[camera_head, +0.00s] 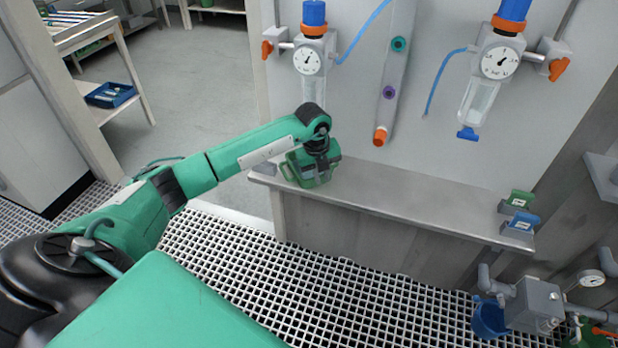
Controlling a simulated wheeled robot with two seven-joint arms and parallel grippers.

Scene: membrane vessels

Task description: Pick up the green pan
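A green item with a loop-like side (308,180) is at the left end of the grey ledge, directly under my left wrist. It looks like the green pan, but the wrist covers its top, and I cannot tell where it ends and my gripper begins. My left gripper (316,160) points down onto it, at or touching it. Its fingers are hidden, so I cannot see whether they are open or shut. A small green labelled piece (521,199) stands at the ledge's right end, away from my gripper. My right gripper is out of view.
The grey ledge (400,195) is clear in its middle. A blue labelled piece (522,223) is at its right end. Gauge units (308,60) (499,61) hang on the wall above. A blue bucket (489,319) hangs by piping at lower right.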

